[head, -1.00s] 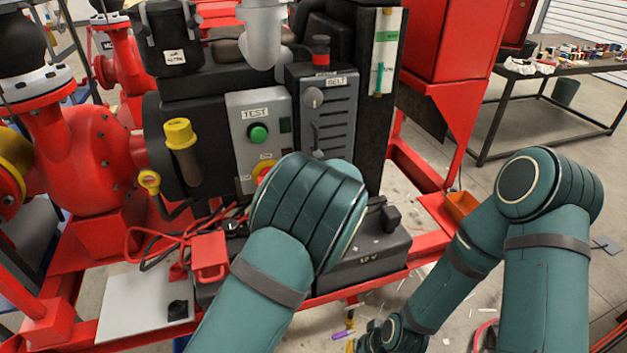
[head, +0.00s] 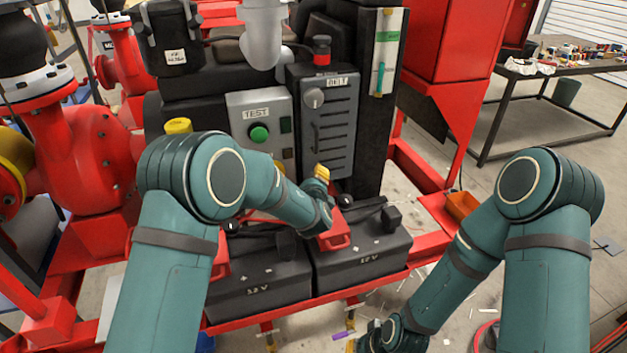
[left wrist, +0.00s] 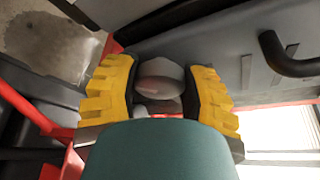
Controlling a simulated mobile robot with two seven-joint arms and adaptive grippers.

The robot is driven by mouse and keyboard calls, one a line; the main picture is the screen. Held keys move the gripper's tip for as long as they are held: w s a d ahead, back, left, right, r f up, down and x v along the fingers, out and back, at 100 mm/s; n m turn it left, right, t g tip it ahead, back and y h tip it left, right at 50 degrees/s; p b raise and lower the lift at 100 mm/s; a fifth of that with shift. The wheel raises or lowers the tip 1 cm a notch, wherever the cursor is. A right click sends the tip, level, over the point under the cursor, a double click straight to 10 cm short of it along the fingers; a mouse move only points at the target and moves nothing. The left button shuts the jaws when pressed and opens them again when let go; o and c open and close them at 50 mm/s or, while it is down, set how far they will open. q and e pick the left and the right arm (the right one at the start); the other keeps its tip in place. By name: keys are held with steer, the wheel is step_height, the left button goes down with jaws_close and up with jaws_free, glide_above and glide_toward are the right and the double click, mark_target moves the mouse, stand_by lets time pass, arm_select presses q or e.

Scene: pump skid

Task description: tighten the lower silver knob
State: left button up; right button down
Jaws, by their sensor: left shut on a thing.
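A silver knob (left wrist: 160,78) sits between the yellow fingers of my left gripper (left wrist: 161,92) in the left wrist view. The fingers are shut on its two sides. In the head view my left gripper (head: 322,174) is at the lower part of the grey BELT panel (head: 334,138), and the knob there is hidden behind it. Another, upper silver knob (head: 314,98) is in plain sight near the top of the same panel, apart from the gripper.
The TEST box (head: 262,106) with a green button (head: 259,133) is left of the panel. Below are black batteries (head: 360,262) and a red clamp (head: 337,233) near my left wrist. A black handle (left wrist: 285,55) stands beside the gripper. A red frame surrounds the skid.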

arm_select(q)
steer(key=n+t, duration=0.1)
steer(key=n, duration=0.1)
steer(key=n+t+h, duration=0.1)
steer(key=n, duration=0.1)
steer(key=shift+d+n+h, duration=0.15)
steer(key=shift+n+h, duration=0.15)
steer(key=shift+n+t, duration=0.6)
steer(key=shift+n, duration=0.8)
steer(key=o, duration=1.2)
